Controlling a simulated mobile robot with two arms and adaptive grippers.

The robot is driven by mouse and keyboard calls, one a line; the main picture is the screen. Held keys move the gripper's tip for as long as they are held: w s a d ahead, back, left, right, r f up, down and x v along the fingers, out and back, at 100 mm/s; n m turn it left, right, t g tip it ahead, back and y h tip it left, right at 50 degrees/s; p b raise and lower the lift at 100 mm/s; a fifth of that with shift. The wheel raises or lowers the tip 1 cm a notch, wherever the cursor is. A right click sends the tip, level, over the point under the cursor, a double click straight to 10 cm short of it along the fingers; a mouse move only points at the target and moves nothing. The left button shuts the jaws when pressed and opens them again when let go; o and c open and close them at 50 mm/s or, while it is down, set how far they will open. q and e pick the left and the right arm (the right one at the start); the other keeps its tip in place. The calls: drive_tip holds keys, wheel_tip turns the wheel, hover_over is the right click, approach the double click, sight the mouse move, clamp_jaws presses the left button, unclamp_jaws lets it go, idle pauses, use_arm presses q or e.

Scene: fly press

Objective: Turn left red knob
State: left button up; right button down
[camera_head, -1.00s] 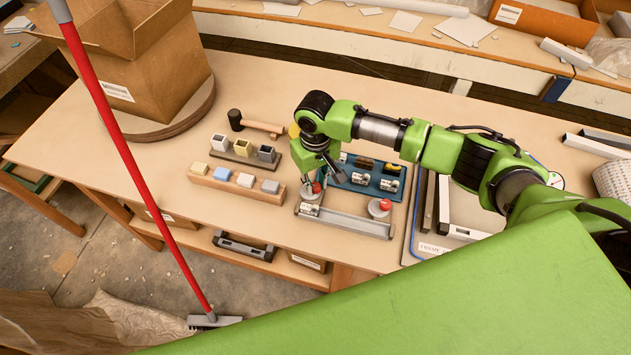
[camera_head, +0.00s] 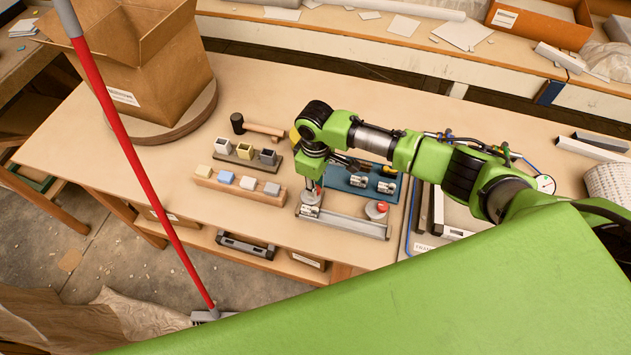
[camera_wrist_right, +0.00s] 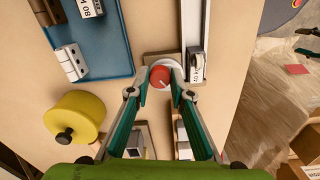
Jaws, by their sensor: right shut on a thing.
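The left red knob (camera_wrist_right: 160,75) sits on a round light base, and in the right wrist view it lies between the fingertips of my right gripper (camera_wrist_right: 162,88). The fingers are shut on the knob, one on each side. In the head view the left knob (camera_head: 318,187) is mostly covered by my right gripper (camera_head: 313,183), which reaches down over it. The right red knob (camera_head: 381,206) stands apart on its own round base at the other end of a grey rail (camera_head: 345,225). My left gripper is not in view.
A blue tray (camera_head: 350,183) with metal parts lies behind the rail. A wooden block (camera_head: 240,190) with several coloured cubes stands to the left, with a mallet (camera_head: 262,129) behind. A yellow round thing (camera_wrist_right: 75,118) shows beside my right gripper.

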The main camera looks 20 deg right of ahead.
drive_tip(key=n+p, duration=0.1)
drive_tip(key=n, duration=0.4)
drive_tip(key=shift+n, duration=0.3)
drive_tip(key=n, duration=0.5)
drive_tip(key=shift+n, duration=0.4)
drive_tip(key=c, duration=1.8)
unclamp_jaws()
wheel_tip(320, 180, up, 12)
drive_tip(key=shift+f, duration=0.1)
